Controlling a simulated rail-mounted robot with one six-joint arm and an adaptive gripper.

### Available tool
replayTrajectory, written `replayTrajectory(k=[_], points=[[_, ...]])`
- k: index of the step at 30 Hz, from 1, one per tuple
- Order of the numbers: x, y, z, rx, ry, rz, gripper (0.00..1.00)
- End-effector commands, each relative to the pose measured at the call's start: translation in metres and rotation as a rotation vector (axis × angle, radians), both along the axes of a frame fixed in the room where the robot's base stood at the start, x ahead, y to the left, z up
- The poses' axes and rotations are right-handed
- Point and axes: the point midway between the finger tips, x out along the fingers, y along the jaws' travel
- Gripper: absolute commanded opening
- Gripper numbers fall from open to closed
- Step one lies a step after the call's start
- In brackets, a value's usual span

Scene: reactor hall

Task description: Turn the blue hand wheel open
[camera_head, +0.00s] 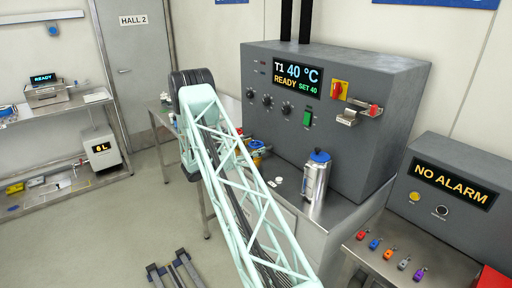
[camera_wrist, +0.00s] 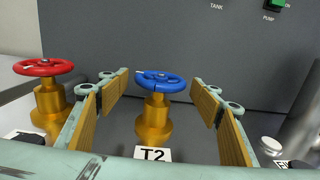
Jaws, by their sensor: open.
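In the wrist view the blue hand wheel (camera_wrist: 160,80) sits level on a brass valve body (camera_wrist: 153,120), with a "T2" label (camera_wrist: 153,154) in front of it. My gripper (camera_wrist: 160,84) is open, with one padded finger to the left of the wheel and one to the right. Gaps show between the wheel and both fingers. In the head view my lattice arm covers most of this spot, and my gripper's fingers are hidden.
A red hand wheel (camera_wrist: 43,67) on a similar brass valve stands left of my left finger. A steel canister (camera_head: 316,178) with a blue lid stands right of the valves. The grey control cabinet (camera_head: 370,90) rises behind. Several coloured padlock-like pieces (camera_head: 389,252) lie at right.

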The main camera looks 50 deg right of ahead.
Motion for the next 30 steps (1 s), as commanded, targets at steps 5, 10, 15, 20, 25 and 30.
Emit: replayTrajectory(k=[5, 10, 15, 20, 25, 30], points=[[-0.0036, -0.0109, 0.0000, 0.000, -0.001, -0.001, 0.59], [-0.0042, -0.0139, 0.0001, 0.000, -0.001, 0.000, 0.59], [-0.0042, -0.0140, 0.0001, 0.000, -0.001, 0.000, 0.59], [-0.0042, -0.0140, 0.0001, 0.000, -0.001, 0.000, 0.51], [-0.0043, -0.0138, 0.0001, 0.000, -0.001, 0.000, 0.35], [-0.0045, -0.0140, 0.0001, 0.000, 0.000, 0.003, 0.34]])
